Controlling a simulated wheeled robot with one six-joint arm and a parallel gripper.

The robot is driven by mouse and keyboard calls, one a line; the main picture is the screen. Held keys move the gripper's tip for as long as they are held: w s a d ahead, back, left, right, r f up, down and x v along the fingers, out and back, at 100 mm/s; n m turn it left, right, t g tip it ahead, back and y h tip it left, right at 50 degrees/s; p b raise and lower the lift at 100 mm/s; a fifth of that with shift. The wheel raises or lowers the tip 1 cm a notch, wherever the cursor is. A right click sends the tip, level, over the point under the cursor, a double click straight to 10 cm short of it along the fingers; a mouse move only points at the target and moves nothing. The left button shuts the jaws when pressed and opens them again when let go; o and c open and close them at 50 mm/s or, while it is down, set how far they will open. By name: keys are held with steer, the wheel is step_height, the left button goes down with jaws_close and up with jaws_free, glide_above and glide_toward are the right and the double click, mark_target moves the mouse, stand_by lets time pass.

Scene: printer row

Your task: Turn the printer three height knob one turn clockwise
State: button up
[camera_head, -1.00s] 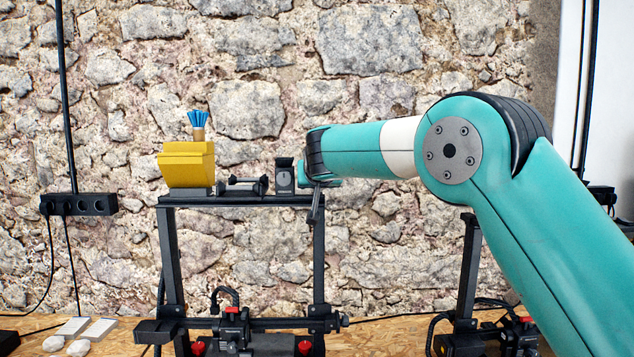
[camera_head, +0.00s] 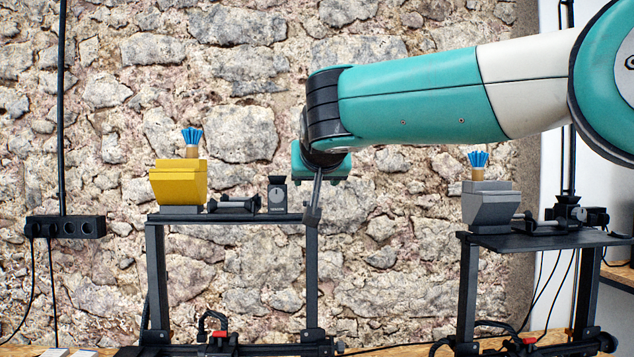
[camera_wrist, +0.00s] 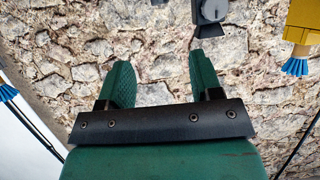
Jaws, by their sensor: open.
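A dark box with a round grey dial (camera_head: 277,196) stands on the top bar of the left printer frame (camera_head: 160,280). The same dial shows at the top edge of the wrist view (camera_wrist: 212,10). I see no number on the printers, so I cannot tell which is printer three or whether this dial is its height knob.
A yellow block (camera_head: 179,183) with a blue brush stands left of the dial. A second printer frame (camera_head: 468,285) at right carries a grey block (camera_head: 487,206) with a blue brush and a dark box (camera_head: 570,212). A socket strip (camera_head: 66,227) is on the left wall.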

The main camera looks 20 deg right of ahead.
steer(key=shift+s+r, duration=0.25)
steer(key=shift+s, duration=0.3)
steer(key=w+d+f+n+y+p, duration=0.4)
steer(key=w+d+f+n+y, duration=0.3)
steer(key=f, duration=0.3)
steer(key=s+d+r+n+t+y+p, duration=0.1)
steer(key=s+d+r+n+y+p, duration=0.1)
steer(key=s+d+r+y+p, duration=0.3)
steer(key=shift+y, duration=0.4)
steer(key=shift+w+d+f+p+x, duration=0.3)
steer(key=shift+p+x, duration=0.85)
steer(key=shift+x, duration=1.7)
steer(key=shift+d+f+p+x, duration=0.15)
steer(key=shift+f+p+x, duration=0.3)
steer(key=shift+p+x, duration=1.6)
steer(key=shift+w+d+f+p+x, duration=0.2)
steer(key=shift+f+p+x, duration=0.15)
steer(key=shift+x, duration=3.3)
